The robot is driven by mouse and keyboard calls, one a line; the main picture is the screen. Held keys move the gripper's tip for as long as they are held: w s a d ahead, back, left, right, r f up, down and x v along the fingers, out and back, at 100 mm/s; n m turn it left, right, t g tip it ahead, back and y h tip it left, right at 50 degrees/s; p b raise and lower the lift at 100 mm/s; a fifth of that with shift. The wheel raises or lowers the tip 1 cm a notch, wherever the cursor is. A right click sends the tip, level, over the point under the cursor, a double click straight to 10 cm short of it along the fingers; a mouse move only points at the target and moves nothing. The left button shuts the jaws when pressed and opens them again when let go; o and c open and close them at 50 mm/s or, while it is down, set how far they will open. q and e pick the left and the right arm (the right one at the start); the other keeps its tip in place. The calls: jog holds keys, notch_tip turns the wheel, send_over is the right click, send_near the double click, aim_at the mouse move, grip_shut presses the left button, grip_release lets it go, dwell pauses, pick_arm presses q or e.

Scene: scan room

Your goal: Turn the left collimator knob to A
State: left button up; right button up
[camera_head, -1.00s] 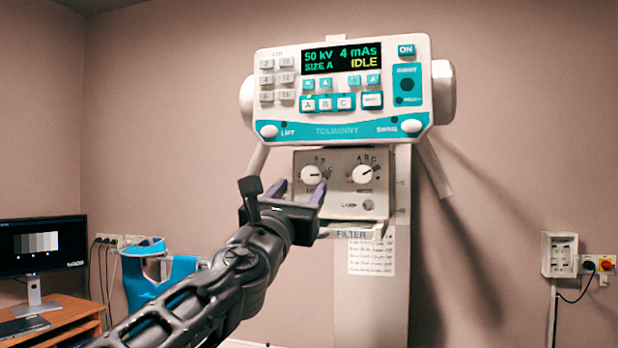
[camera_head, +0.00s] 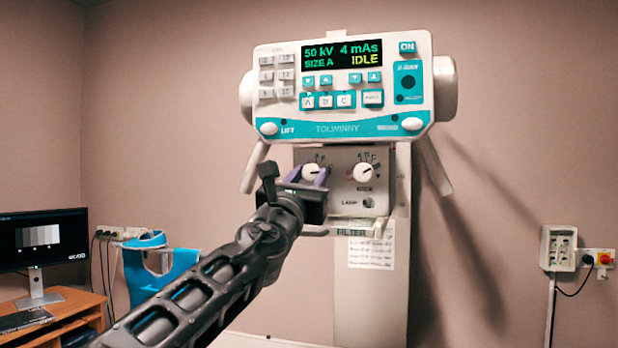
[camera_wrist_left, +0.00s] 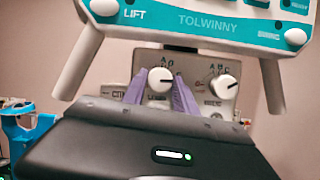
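The left collimator knob (camera_head: 311,172) is a round white knob with a dark pointer line, on the grey collimator panel below the console. Its pointer looks aimed to the right, away from the letters above it. My left gripper (camera_head: 308,177) is at the panel with its purple fingers open on either side of this knob. In the left wrist view the knob (camera_wrist_left: 160,80) shows between the two fingertips (camera_wrist_left: 161,76), with contact not clear. The fingers hide part of the dial markings. My right gripper is not in view.
A second white knob (camera_head: 364,173) sits close to the right on the same panel, with a lamp button (camera_head: 368,202) below it. The console (camera_head: 340,85) overhangs the panel, with handles slanting down at both sides. A filter slot ledge lies below.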

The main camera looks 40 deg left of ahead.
pick_arm(q)
grip_shut()
jog(key=shift+n+y, duration=0.4)
jog(key=shift+n, duration=0.1)
jog(key=n+y, duration=0.1)
jog(key=n, duration=0.1)
jog(key=n+g+y, duration=0.1)
jog(key=n, duration=0.2)
jog(key=shift+w+d, duration=0.1)
jog(key=shift+d, duration=0.05)
jog(key=n+g+y, duration=0.1)
jog(key=n, duration=0.1)
jog(key=n+g+y, duration=0.1)
jog(key=n, duration=0.2)
jog(key=shift+d+r, duration=0.1)
jog(key=shift+r, duration=0.05)
jog(key=n+g+p, duration=0.1)
jog(key=n, duration=0.1)
jog(key=n+g, duration=0.1)
jog(key=n, duration=0.2)
jog(key=shift+d+r+n+g+y+p, duration=0.1)
jog(key=shift+r+n+g+y+p, duration=0.1)
jog(key=shift+n+g+y+p, duration=0.15)
jog(key=shift+n+g+p, duration=0.65)
jog(key=shift+n+p, duration=0.25)
jog(key=shift+n, duration=1.05)
